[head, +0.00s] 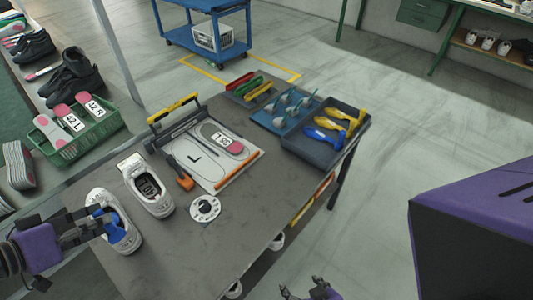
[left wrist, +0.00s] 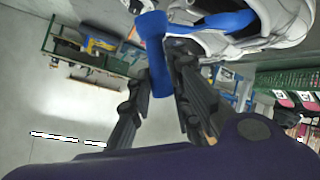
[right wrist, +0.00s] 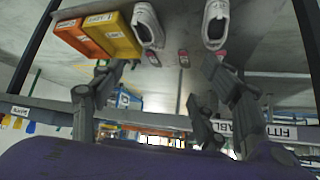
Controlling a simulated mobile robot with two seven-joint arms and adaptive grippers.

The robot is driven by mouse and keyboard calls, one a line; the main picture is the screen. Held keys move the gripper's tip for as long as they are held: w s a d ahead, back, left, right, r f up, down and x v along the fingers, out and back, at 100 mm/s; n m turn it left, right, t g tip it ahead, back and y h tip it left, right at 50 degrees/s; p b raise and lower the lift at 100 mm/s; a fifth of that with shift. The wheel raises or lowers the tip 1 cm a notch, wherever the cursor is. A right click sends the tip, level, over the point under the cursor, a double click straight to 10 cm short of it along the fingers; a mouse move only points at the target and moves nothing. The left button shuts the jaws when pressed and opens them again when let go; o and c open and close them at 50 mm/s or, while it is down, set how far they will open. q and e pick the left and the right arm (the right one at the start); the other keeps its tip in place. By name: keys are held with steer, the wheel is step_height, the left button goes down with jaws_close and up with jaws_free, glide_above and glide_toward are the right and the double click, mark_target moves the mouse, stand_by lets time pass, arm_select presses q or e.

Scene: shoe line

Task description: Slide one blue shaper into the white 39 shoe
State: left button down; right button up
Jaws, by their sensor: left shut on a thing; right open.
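A white shoe (head: 131,213) lies at the near left of the grey table, and its size mark cannot be read. A blue shaper (head: 124,238) lies with its front part in that shoe's opening. My left gripper (head: 100,228) is shut on the shaper's rear end (left wrist: 160,68), just outside the shoe (left wrist: 285,20) in the left wrist view. A second white shoe (head: 163,207) stands beside it, with no shaper visible inside. My right gripper (head: 308,292) is open and empty at the bottom of the head view, off the table; its fingers (right wrist: 163,68) are spread in the right wrist view.
A dark tray (head: 311,153) at the table's far right holds blue and yellow shapers. A green basket (head: 95,140) stands left. The table's near middle is clear.

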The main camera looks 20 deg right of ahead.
arm_select(q)
steer(key=shift+w+a+f+b, duration=0.25)
steer(key=shift+w+f+b, duration=0.15)
steer(key=shift+f, duration=0.2)
steer(key=shift+w+a+f+b, duration=0.25)
steer(key=shift+w+b, duration=0.1)
steer(key=shift+w, duration=0.2)
steer(key=shift+w+a+f+b, duration=0.15)
steer(key=shift+w+a+b, duration=0.15)
steer(key=shift+w, duration=0.25)
steer(key=shift+w+a+f+m+t+y+b, duration=0.15)
steer(key=shift+w+f+m+t+b, duration=0.15)
steer(key=shift+f+b, duration=0.55)
steer(key=shift+w+a+f+m+t+y+b, duration=0.1)
steer(key=shift+w+f+m+t+b, duration=0.25)
steer(key=shift+f+b, duration=0.5)
steer(key=shift+w+a+f+m+t+y+b, duration=0.2)
steer(key=shift+f+t+b, duration=0.35)
steer(key=shift+f, duration=0.5)
arm_select(e)
steer(key=s+d+f+g, duration=0.1)
steer(key=s+f, duration=0.2)
steer(key=f, duration=0.4)
steer(key=shift+s+d, duration=0.3)
steer(key=shift+d, duration=0.05)
arm_select(q)
steer(key=shift+d, duration=0.15)
